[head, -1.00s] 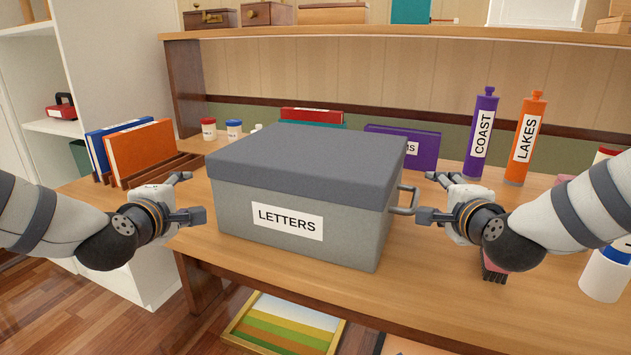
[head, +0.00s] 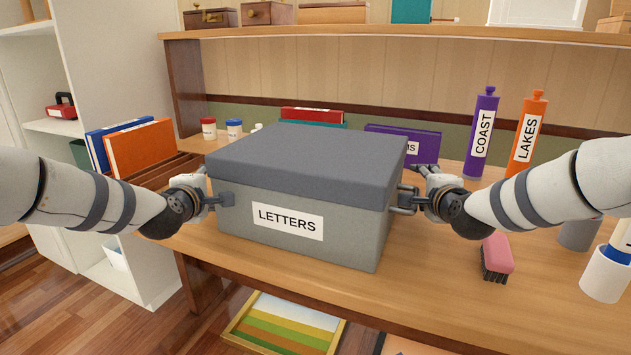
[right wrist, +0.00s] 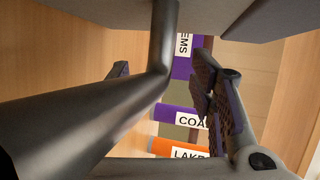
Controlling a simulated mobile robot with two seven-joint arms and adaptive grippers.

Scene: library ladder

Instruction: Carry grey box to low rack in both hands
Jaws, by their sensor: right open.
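The grey box (head: 300,215), labelled LETTERS and closed by a darker lid, rests on the wooden desk. Its right handle (head: 405,200) shows partly in the head view, and the dark handle bar (right wrist: 160,50) crosses the right wrist view. My right gripper (head: 411,190) is open, its fingers on either side of that handle. My left gripper (head: 214,196) is at the box's left side, one finger in front of it. The left handle and the other left finger are hidden, so its grip cannot be told. I cannot identify the low rack.
Orange and blue books (head: 138,148) stand in a wooden holder at left. Purple COAST (head: 482,135) and orange LAKES (head: 527,135) tubes stand at back right. A raised shelf (head: 400,36) runs behind.

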